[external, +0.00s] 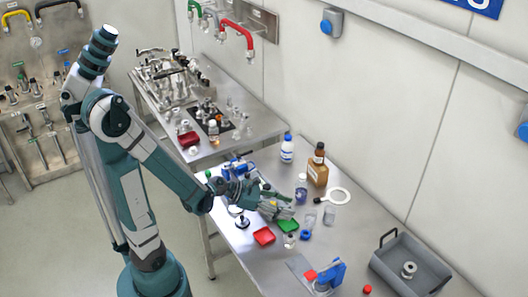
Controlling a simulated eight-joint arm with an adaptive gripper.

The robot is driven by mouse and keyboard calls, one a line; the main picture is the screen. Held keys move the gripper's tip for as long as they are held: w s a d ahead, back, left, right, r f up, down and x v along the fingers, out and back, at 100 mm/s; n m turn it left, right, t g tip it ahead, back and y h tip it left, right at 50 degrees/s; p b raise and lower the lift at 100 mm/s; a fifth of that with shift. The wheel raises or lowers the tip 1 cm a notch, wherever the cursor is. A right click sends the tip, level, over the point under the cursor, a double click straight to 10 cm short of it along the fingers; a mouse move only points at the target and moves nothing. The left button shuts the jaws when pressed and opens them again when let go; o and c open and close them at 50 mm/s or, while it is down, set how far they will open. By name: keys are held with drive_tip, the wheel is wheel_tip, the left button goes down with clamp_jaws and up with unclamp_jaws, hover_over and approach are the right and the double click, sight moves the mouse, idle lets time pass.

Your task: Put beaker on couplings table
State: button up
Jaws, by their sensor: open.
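Two small clear glass vessels, either of which could be the beaker (329,216), stand on the near metal table just right of my gripper; the other glass (309,219) is closer to it. My gripper (288,206) is open, low over the near table, beside the glassware and above a green tray (288,226). I see nothing between its fingers, though the view is small. The table with metal couplings (258,137), at the back left, bears several fittings, a black mat and some small clear glassware.
The couplings table's right front corner looks fairly clear.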

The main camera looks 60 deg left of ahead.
drive_tip(key=s+m, duration=0.1)
drive_tip(key=m, duration=0.1)
drive_tip(key=s+m+g+y, duration=0.1)
drive_tip(key=m, duration=0.2)
drive_tip(key=s+m+g, duration=0.1)
drive_tip(key=m, duration=0.2)
drive_tip(key=shift+s+d+r+y, duration=0.1)
drive_tip(key=shift+d+r+y, duration=0.1)
drive_tip(key=shift+d+y, duration=0.15)
drive_tip(key=s+a+r+m+g+y, duration=0.1)
drive_tip(key=s+a+r+m+y, duration=0.1)
drive_tip(key=s+m, duration=0.4)
drive_tip(key=s+a+r+m+g+y, duration=0.1)
drive_tip(key=s+a+r+m+y, duration=0.2)
drive_tip(key=s+m, duration=0.4)
drive_tip(key=shift+s+a+r+m, duration=0.3)
drive_tip(key=shift+a+r+m, duration=0.25)
drive_tip(key=shift+m, duration=3.85)
drive_tip(key=shift+o, duration=0.5)
drive_tip(key=shift+w+d, duration=0.1)
